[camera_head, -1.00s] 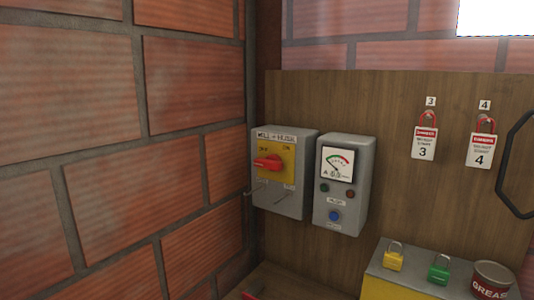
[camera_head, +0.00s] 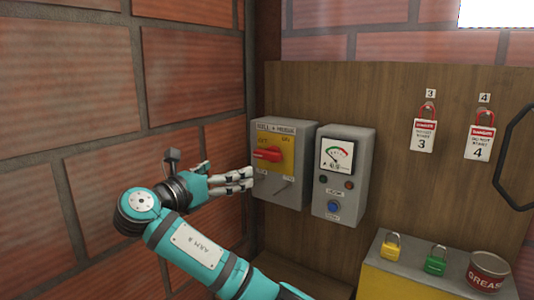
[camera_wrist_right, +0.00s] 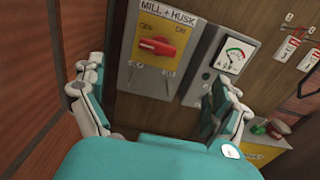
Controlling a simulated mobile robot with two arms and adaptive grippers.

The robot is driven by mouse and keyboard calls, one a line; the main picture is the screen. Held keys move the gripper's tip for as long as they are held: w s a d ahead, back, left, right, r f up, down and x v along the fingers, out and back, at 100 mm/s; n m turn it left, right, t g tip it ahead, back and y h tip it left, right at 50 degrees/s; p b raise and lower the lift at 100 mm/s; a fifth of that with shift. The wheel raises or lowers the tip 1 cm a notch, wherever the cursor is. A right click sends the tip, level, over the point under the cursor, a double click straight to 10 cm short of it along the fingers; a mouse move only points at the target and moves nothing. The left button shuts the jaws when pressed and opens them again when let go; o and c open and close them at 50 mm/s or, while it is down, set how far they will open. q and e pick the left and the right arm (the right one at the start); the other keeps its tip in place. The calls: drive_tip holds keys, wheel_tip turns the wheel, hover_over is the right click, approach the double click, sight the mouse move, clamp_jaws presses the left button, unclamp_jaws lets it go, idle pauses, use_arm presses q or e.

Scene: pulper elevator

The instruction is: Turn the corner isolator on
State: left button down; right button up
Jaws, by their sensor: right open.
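The corner isolator is a grey box (camera_head: 284,205) labelled MILL + HUSK, on the wooden board by the brick corner. Its yellow plate is marked OFF at left and ON at right. The red handle (camera_head: 267,154) lies roughly level, its end toward the OFF side. It also shows in the right wrist view (camera_wrist_right: 155,46). My right gripper (camera_head: 246,179) is just left of the box, below handle height. In the right wrist view its fingers (camera_wrist_right: 160,98) are wide apart and empty, with the isolator ahead between them. Whether a finger touches the box is unclear. My left gripper is out of view.
A grey meter box (camera_head: 347,180) with a dial and blue button stands close right of the isolator. Red lockout tags (camera_head: 424,132) hang further right. Padlocks (camera_head: 392,246) and a grease tin (camera_head: 488,269) sit on a ledge. The brick wall (camera_head: 85,60) bounds the left.

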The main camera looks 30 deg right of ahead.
sight(266, 153)
drive_tip(key=p+x, duration=0.5)
drive_tip(key=x, duration=1.1)
drive_tip(key=shift+w+d+p, duration=0.2)
drive_tip(key=shift+d+p, duration=0.05)
drive_tip(key=shift+p, duration=0.05)
drive_tip(key=shift+w+d, duration=0.1)
drive_tip(key=shift+d, duration=0.25)
drive_tip(key=c, duration=1.1)
